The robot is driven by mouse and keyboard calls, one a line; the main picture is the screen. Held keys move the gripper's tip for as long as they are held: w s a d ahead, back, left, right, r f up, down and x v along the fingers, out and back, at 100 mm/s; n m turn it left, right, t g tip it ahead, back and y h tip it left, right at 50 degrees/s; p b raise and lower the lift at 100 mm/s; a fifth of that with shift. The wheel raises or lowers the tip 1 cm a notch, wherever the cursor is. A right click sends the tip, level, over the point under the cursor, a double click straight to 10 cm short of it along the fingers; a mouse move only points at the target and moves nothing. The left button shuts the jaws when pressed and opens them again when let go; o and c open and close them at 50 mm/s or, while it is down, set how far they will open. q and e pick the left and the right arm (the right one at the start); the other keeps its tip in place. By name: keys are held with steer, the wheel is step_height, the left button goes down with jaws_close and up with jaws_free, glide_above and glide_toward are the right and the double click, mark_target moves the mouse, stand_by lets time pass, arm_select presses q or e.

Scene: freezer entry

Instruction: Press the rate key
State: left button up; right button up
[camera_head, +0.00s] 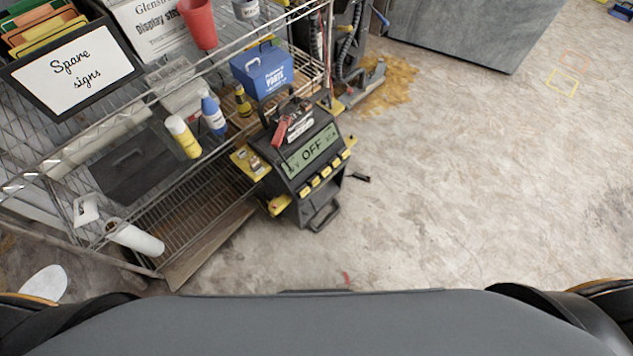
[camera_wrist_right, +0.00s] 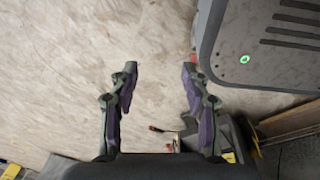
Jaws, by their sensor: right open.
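A dark charger-like unit (camera_head: 296,205) stands at the right end of the wire shelving in the head view. Its display (camera_head: 311,152) reads "OFF". A row of several small yellow keys (camera_head: 326,172) runs below the display; their labels are too small to read, so I cannot tell which is the rate key. My right gripper (camera_wrist_right: 159,70) is open and empty in the right wrist view, over bare floor. Part of what looks like the unit, grey with yellow, shows beyond the fingers at the lower right there. Neither gripper shows in the head view.
The wire shelf rack (camera_head: 190,195) stands left of the unit, with bottles, a blue parts box (camera_head: 262,70) and a spare signs box (camera_head: 72,70). A small dark object (camera_head: 358,177) lies on the floor. Concrete floor to the right is mostly clear.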

steer(key=shift+c, duration=0.4)
jaws_close()
steer(key=shift+a, duration=0.1)
steer(key=shift+w, duration=0.1)
stand_by(0.9)
